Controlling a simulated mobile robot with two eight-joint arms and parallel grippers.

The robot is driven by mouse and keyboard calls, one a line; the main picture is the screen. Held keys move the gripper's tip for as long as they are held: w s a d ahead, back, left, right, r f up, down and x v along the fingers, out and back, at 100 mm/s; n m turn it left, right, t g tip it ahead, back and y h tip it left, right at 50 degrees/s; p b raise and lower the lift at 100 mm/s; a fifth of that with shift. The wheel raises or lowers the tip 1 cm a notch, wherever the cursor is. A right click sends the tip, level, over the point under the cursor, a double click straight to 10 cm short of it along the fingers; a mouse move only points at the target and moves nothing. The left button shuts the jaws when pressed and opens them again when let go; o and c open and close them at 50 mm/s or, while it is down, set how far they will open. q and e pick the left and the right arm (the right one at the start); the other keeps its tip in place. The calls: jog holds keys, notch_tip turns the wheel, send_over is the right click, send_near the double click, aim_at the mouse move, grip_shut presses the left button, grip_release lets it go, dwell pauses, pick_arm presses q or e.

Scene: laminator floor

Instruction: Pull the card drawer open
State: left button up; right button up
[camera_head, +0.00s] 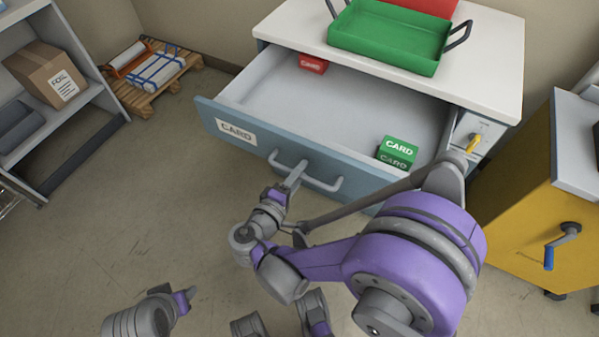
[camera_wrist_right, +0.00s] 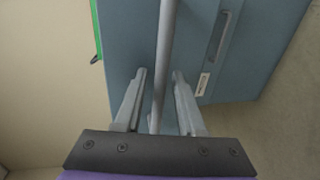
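The card drawer (camera_head: 237,149), with a blue-grey front and a CARD label (camera_head: 236,132), stands pulled well out of the white-topped cabinet. My right gripper (camera_head: 296,174) is at the drawer's bar handle (camera_head: 322,183). In the right wrist view, the bar (camera_wrist_right: 168,40) runs between the two separated fingers (camera_wrist_right: 158,74), with small gaps visible beside it. My left gripper (camera_head: 190,294) is low at the left, away from the drawer; its finger opening is unclear.
A green tray (camera_head: 390,36) sits on the cabinet top. A yellow cabinet with a blue-handled crank (camera_head: 549,257) stands at the right. A shelf with a cardboard box (camera_head: 45,73) and a pallet (camera_head: 150,88) are at the left. Floor left of the drawer is clear.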

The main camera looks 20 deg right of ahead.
jog(key=shift+o, duration=0.3)
pick_arm(q)
jog(key=shift+r+p, duration=0.65)
jog(key=shift+r, duration=0.1)
pick_arm(e)
jog(key=v, duration=1.1)
jog(key=shift+d, duration=0.15)
jog(key=s+d+f+m+g+y, duration=0.2)
jog(key=d+f+g+y, duration=0.25)
jog(key=d, duration=0.45)
jog(key=s+m+g+y, duration=0.1)
jog(key=s+m+y, duration=0.5)
jog(key=s+y, duration=0.15)
pick_arm(q)
notch_tip(320, 180, up, 19)
jog(key=w+p, duration=0.1)
jog(key=p, duration=1.5)
jog(key=shift+w+t+p, duration=0.3)
jog(key=shift+w+t, duration=0.1)
pick_arm(e)
notch_tip(320, 180, up, 19)
jog(key=w, duration=0.1)
jog(key=shift+w+d+t, duration=0.2)
jog(key=shift+d+t, duration=0.15)
jog(key=shift+t, duration=0.1)
